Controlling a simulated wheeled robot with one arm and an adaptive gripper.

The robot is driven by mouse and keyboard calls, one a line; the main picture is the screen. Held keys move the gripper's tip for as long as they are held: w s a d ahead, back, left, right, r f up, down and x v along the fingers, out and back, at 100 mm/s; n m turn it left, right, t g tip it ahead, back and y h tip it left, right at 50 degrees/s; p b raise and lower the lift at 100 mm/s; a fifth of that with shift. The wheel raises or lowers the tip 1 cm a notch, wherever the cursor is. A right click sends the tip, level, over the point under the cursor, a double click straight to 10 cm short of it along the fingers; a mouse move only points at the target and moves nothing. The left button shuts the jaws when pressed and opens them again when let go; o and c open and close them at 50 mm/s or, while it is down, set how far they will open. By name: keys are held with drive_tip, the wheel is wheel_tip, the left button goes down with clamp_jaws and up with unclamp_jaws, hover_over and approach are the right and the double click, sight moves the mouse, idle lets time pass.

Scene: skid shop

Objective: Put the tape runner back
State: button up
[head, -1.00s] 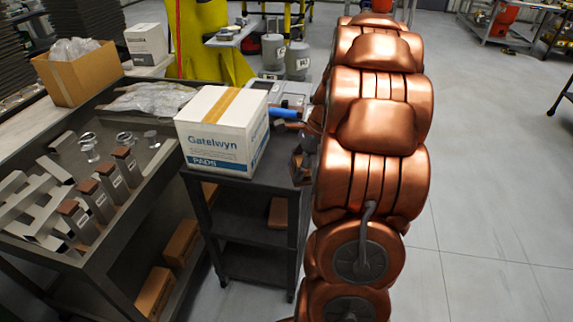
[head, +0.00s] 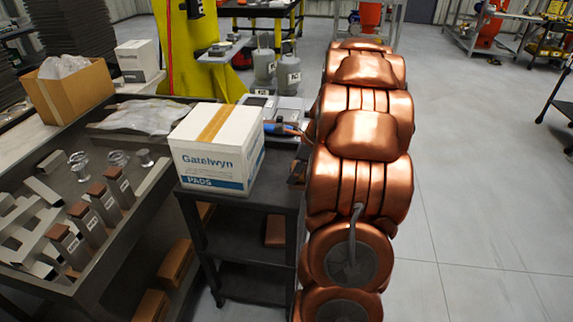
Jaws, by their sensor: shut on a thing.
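My copper arm fills the middle of the head view and covers most of my gripper. A small dark part of my gripper (head: 297,172) shows at the arm's left edge, over the right side of the dark cart (head: 270,196). It is shut, but its fingertips and the thing between them are mostly hidden. I take the held thing to be the tape runner; its shape cannot be made out. A blue-ended tool (head: 276,128) lies behind it, close to the arm.
A white Gatelwyn pads box (head: 212,160) stands on the cart, left of my gripper. Left is a workbench (head: 150,185) with metal parts and a plastic-wrapped bundle (head: 145,117). Grey cans (head: 264,66) stand behind. The floor (head: 470,200) on the right is clear.

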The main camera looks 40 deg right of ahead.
drive_tip(key=w+d, duration=0.1)
drive_tip(key=w, duration=0.1)
drive_tip(key=w+d+p, duration=0.1)
drive_tip(key=w, duration=0.1)
drive_tip(key=w+d, duration=0.1)
drive_tip(key=w, duration=0.1)
drive_tip(key=shift+w+d+f+p, duration=0.1)
drive_tip(key=shift+d+f+p, duration=0.05)
drive_tip(key=shift+f+p, duration=0.2)
drive_tip(key=shift+w+d+f, duration=0.1)
drive_tip(key=shift+w+d, duration=0.05)
drive_tip(key=shift+w, duration=0.15)
drive_tip(key=shift+f+p, duration=0.75)
drive_tip(key=shift+f, duration=0.95)
drive_tip(key=shift+f, duration=0.1)
drive_tip(key=o, duration=1.1)
